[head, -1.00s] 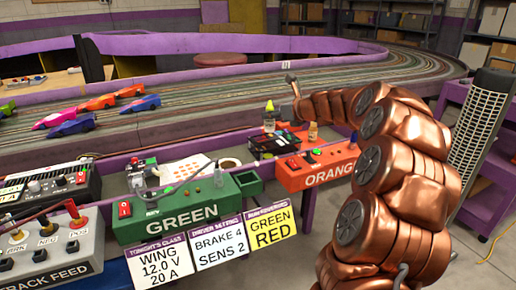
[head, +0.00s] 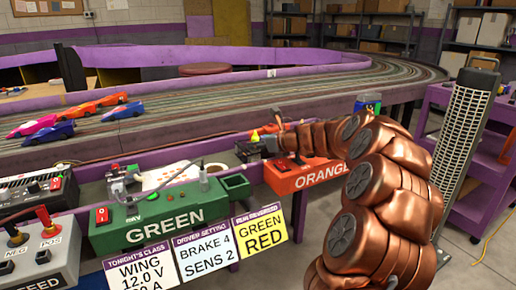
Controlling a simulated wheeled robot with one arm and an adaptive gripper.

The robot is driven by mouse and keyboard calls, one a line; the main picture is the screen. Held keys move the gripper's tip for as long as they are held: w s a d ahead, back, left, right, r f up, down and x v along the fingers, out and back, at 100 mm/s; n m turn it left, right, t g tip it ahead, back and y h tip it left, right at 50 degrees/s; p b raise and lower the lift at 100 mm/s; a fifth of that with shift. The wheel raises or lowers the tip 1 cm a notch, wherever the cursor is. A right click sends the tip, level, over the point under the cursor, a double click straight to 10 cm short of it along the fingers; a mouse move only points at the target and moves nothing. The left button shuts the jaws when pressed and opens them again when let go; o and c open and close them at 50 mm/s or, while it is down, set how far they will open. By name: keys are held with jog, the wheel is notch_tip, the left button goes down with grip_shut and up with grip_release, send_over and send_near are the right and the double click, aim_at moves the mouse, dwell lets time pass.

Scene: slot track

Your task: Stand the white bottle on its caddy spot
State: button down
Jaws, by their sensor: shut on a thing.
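My gripper (head: 262,146) is low at the black caddy (head: 242,152), just behind the orange box. It is small and partly hidden by my own wrist. A yellow tip shows right at the jaws; it belongs to the pale bottle (head: 255,136), which I take for the white bottle. The jaws are shut on it. Its body is mostly hidden by the gripper, so I cannot tell whether its base touches anything. The caddy is largely covered by my gripper and arm, and its spots cannot be made out.
The green box (head: 160,212) with an open side bin (head: 236,186) stands left of the caddy. The orange box (head: 300,178) is close under my arm. The purple-walled track (head: 200,112) with several cars lies behind. A purple cart (head: 485,150) stands at right.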

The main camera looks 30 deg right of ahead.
jog(key=c, duration=0.8)
grip_release()
jog(key=p+v, duration=0.3)
jog(key=v, duration=0.7)
jog(key=shift+s+d+r+p, duration=0.1)
jog(key=shift+s+r+p, duration=0.2)
jog(key=shift+r+p, duration=0.05)
jog(key=shift+s+d+r, duration=0.1)
jog(key=shift+s+r, duration=0.1)
jog(key=shift+s, duration=0.4)
